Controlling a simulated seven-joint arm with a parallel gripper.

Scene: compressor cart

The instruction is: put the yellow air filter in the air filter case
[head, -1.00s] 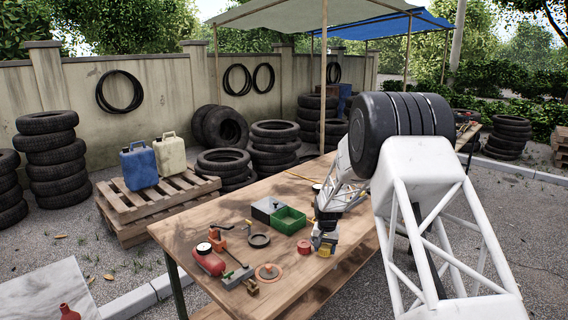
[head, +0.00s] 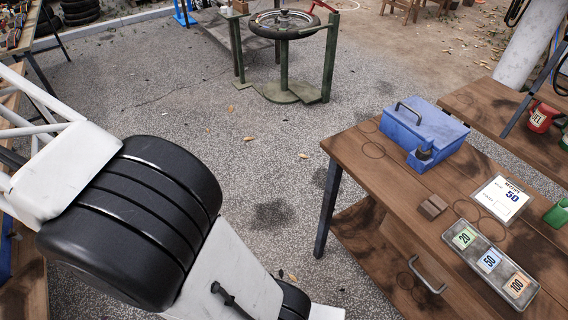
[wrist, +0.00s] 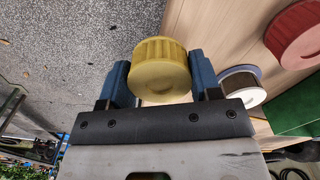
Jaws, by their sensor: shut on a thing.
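The yellow air filter (wrist: 160,62) is a ribbed, round piece in the wrist view. My gripper (wrist: 161,80) is shut on it, with one blue finger on each side. Behind the filter, the wrist view shows grey gravel on the left and a wooden table top (wrist: 215,30) on the right. In the head view my gripper and the filter are out of the picture; only part of my arm shows at the left. I cannot pick out the air filter case for sure in either view.
The wrist view shows a red round thing (wrist: 294,36), a white-rimmed dark disc (wrist: 243,84) and a green box (wrist: 295,108). The head view shows a blue case (head: 425,135), a numbered tray (head: 468,258) and a tyre stand (head: 284,65). Gravel between is clear.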

